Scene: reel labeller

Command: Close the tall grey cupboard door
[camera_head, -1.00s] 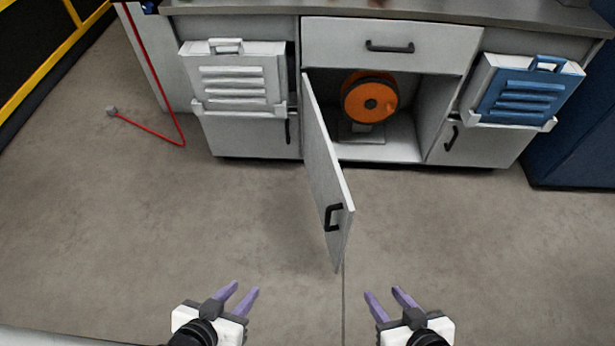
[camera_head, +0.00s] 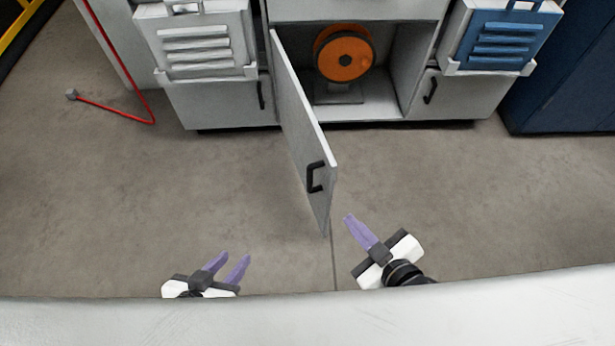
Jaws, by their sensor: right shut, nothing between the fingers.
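The grey cupboard door (camera_head: 298,125) stands open, hinged at its left side and swung out toward me over the floor. My left gripper (camera_head: 232,257) is open and empty, to the left of the door and nearer to me. Its lower part is hidden by a pale surface in front.
An orange reel (camera_head: 343,54) stands inside the cupboard. A white case (camera_head: 198,42) and a blue case (camera_head: 503,38) hang on the fronts either side. A red cable (camera_head: 112,108) lies on the floor at left. A dark blue cabinet (camera_head: 565,85) stands at right.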

